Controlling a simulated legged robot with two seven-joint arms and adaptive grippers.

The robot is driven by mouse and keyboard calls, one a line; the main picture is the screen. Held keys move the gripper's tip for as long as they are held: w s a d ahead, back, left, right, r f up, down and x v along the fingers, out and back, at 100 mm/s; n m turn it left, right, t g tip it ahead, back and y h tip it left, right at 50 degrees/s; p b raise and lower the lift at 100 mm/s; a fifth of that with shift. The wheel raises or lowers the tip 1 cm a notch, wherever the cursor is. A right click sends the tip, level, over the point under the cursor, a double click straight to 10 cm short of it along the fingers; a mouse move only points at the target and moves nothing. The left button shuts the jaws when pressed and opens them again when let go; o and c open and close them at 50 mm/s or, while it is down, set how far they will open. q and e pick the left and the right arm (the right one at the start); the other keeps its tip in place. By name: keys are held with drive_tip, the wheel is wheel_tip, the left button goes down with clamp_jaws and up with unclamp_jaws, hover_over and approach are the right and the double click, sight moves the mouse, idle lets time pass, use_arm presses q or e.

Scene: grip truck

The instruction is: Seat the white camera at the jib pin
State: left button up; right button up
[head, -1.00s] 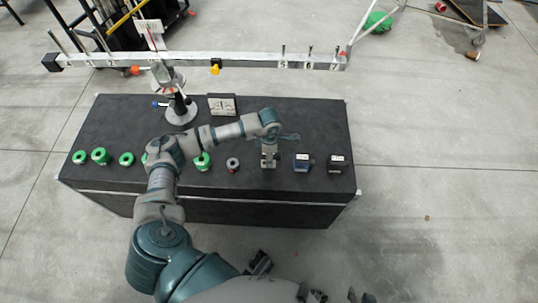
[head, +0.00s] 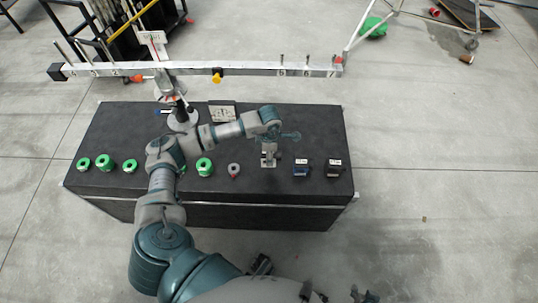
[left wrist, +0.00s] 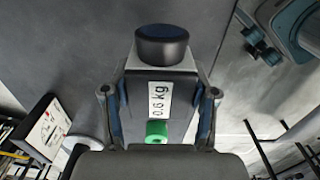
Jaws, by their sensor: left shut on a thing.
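My left gripper (head: 270,143) reaches down over the front right part of the black table. It is shut on the white camera (head: 269,160), at table level in the row; whether it touches the top cannot be told. In the left wrist view the camera (left wrist: 190,62) sits between both fingers, with a black round lens and a "0.6 kg" label.
Two dark labelled blocks (head: 301,168) stand right of the white camera. A round-based stand (head: 181,122) and a card (head: 222,113) are behind. The floor right of the table is clear.

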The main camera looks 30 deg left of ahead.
use_arm(q)
drive_tip(key=shift+r, duration=0.4)
drive_tip(key=shift+r+p, duration=2.45)
drive_tip(key=shift+r, duration=1.25)
drive_tip(key=shift+f, duration=0.1)
